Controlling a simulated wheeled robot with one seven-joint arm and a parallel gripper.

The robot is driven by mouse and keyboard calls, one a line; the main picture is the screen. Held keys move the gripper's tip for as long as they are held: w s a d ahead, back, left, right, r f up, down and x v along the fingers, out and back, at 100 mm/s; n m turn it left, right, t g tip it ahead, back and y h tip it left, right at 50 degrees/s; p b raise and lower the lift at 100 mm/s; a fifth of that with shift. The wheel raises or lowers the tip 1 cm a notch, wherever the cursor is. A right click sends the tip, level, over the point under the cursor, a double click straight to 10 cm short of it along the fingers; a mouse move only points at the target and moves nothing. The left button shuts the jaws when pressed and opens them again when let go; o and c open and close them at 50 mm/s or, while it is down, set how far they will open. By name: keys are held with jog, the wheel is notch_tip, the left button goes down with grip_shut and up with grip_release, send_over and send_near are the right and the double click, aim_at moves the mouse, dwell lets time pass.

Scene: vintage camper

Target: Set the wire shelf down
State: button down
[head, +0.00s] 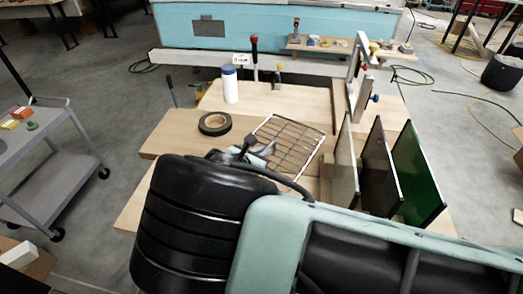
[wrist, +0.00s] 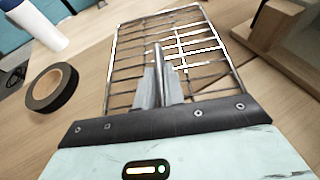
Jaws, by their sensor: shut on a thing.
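The wire shelf (head: 287,145) is a flat metal grid with a thin rim, over the wooden workbench (head: 180,133). It lies roughly parallel to the top; I cannot tell whether it touches the wood. In the wrist view the shelf (wrist: 190,52) spreads out ahead of my fingers and to both sides. My gripper (head: 264,149) is at the shelf's near part, shut on it; in the wrist view my gripper's fingers (wrist: 157,75) come together at a wire of the grid. My arm hides the near part of the bench in the head view.
A black tape roll (head: 215,124) and a white bottle with a blue cap (head: 230,86) stand left of the shelf. Upright panels, including a green one (head: 418,172), stand close on the right. A wooden block (wrist: 276,25) is at the wrist view's upper right. Bare wood shows at the bench's left.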

jog(key=c, duration=1.5)
grip_release()
